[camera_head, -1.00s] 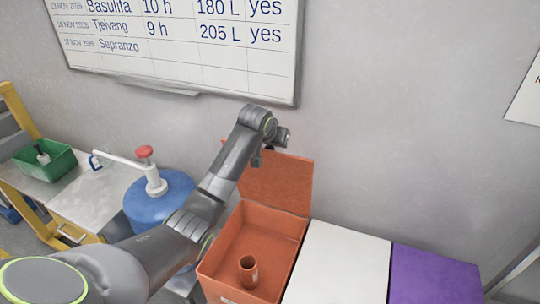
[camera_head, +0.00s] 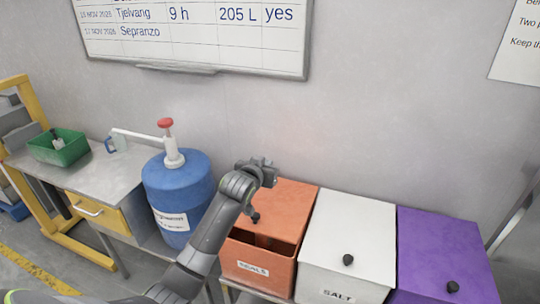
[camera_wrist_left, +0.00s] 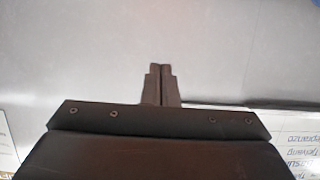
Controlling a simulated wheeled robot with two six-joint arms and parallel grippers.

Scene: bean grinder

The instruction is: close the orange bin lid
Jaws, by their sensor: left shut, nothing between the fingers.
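The orange bin (camera_head: 258,280) has a label on its front. Its lid (camera_head: 288,205) is tilted down over the box, not flush: a dark gap shows between the lid's front edge and the bin's front wall. A small black knob (camera_head: 254,216) appears at the lid's front left, beside my arm. My left gripper (camera_head: 268,166) is at the lid's back left, seen from behind; I cannot tell if it touches the lid. In the left wrist view its fingers (camera_wrist_left: 161,85) are together and empty, against the grey wall. My right gripper is not in view.
A white bin (camera_head: 350,235) and a purple bin (camera_head: 440,250), both with lids down, stand to the right. A blue drum (camera_head: 178,190) with a red-topped pump stands left. A green tray (camera_head: 60,150) sits on the bench. A whiteboard (camera_head: 200,40) hangs behind.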

